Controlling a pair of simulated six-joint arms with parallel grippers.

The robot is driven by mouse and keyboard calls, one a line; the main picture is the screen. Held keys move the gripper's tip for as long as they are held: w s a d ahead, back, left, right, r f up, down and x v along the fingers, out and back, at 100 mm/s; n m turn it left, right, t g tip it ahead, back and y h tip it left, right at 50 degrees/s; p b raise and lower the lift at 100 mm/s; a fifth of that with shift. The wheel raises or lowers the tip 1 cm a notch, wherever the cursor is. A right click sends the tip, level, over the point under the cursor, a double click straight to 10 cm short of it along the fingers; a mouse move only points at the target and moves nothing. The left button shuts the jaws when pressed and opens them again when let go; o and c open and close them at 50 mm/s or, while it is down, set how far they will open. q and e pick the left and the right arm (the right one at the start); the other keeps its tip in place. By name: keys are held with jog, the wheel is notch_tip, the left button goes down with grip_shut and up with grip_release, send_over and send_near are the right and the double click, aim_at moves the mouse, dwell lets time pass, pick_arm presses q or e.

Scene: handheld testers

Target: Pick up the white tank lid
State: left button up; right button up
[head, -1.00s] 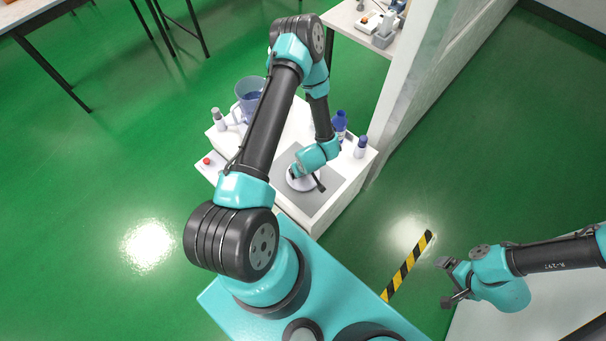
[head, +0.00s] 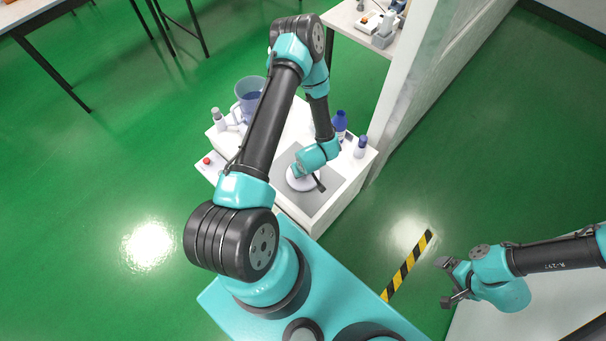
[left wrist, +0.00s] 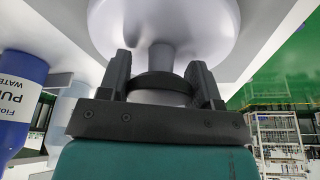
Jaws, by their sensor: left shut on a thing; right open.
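The white tank lid (head: 302,184) is a round disc with a knob, over the grey panel on top of the white cabinet in the head view. It fills the top of the left wrist view (left wrist: 165,30). My left gripper (left wrist: 162,86) has one black finger on each side of the lid's knob and is shut on it. In the head view my left wrist partly covers the lid. I cannot tell whether the lid touches the surface below. My right gripper (head: 448,281) is open and empty at the lower right, far from the lid.
Two blue-and-white bottles, a taller one (head: 340,122) and a shorter one (head: 361,147), stand right of the lid. A bluish pitcher (head: 249,94) and a grey-capped bottle (head: 218,119) stand at the left. A pale wall (head: 408,88) rises beyond the cabinet's right side.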

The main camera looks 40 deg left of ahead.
pick_arm(q)
jog(key=shift+r, duration=0.1)
jog(key=shift+r, duration=0.5)
jog(key=shift+a+v, duration=0.1)
jog(key=shift+v, duration=0.5)
jog(key=shift+a+v, duration=0.15)
jog(key=shift+v, duration=0.45)
jog(key=s+d+r, duration=0.1)
jog(key=s+d, duration=1)
jog(key=shift+s+r, duration=0.15)
jog(key=shift+r, duration=0.1)
